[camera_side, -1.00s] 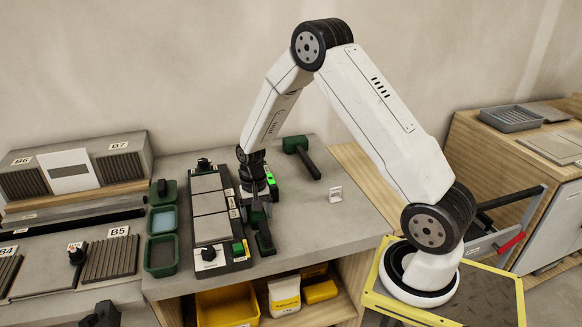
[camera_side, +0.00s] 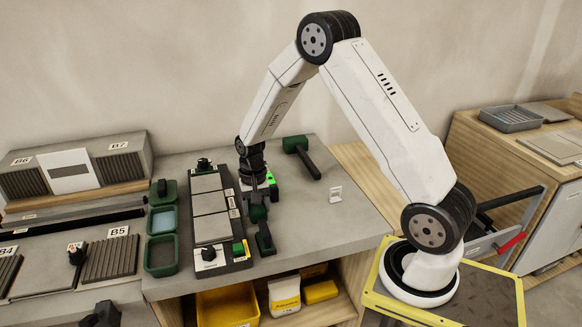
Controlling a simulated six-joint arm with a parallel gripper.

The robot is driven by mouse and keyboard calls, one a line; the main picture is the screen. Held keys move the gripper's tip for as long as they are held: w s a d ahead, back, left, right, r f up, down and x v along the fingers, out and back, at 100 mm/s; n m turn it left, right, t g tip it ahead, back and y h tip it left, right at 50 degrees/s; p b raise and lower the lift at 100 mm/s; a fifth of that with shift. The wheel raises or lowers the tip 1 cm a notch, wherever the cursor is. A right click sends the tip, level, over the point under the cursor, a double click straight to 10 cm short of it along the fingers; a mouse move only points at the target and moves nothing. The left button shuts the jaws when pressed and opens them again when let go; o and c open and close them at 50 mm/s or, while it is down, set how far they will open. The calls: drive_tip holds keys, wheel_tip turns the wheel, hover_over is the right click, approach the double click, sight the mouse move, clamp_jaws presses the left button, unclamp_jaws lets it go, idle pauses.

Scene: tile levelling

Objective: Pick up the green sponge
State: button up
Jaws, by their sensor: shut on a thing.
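My gripper (camera_side: 258,200) points down just right of the tile board, above the grey bench. It is shut on a small dark green block (camera_side: 258,213), which looks like the green sponge. The jaws hide part of it, and the view is too small to show its texture or whether it is clear of the bench. A second dark green piece (camera_side: 265,240) lies on the bench just in front of the gripper.
Green trays (camera_side: 163,254) stand farther left.

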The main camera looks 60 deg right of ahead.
drive_tip(key=shift+r, duration=3.95)
drive_tip(key=shift+d, duration=0.1)
